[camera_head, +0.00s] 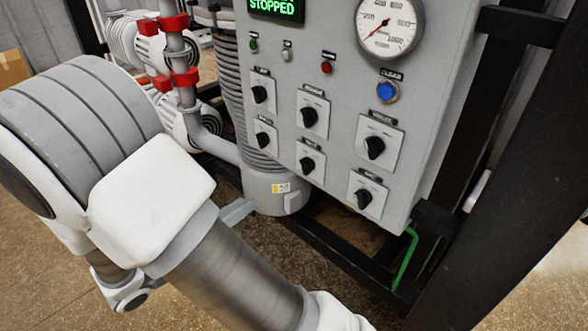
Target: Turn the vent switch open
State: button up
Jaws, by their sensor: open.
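A grey control panel (345,75) carries several black rotary switches on white plates. They stand in two rows: upper left (262,93), upper middle (311,115), upper right (376,146), lower left (264,139), lower middle (309,164) and lower right (365,197). The small labels above them are too blurred to tell surely which is the vent switch. The black knobs all look tilted to a similar degree. My arm crosses the lower left of the view and runs out at the bottom edge, clear of the switches in the picture. My gripper is out of view.
The panel also has a green STOPPED display (277,8), a round gauge (390,27), a blue button (387,92) and a red lamp (326,68). Dark frame posts (520,170) stand at right. Pipes with red clamps (186,78) and a ribbed column (233,90) stand at left.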

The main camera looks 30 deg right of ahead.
aim_at(301, 167)
jog(key=b+x, duration=0.1)
jog(key=x, duration=1.5)
grip_shut()
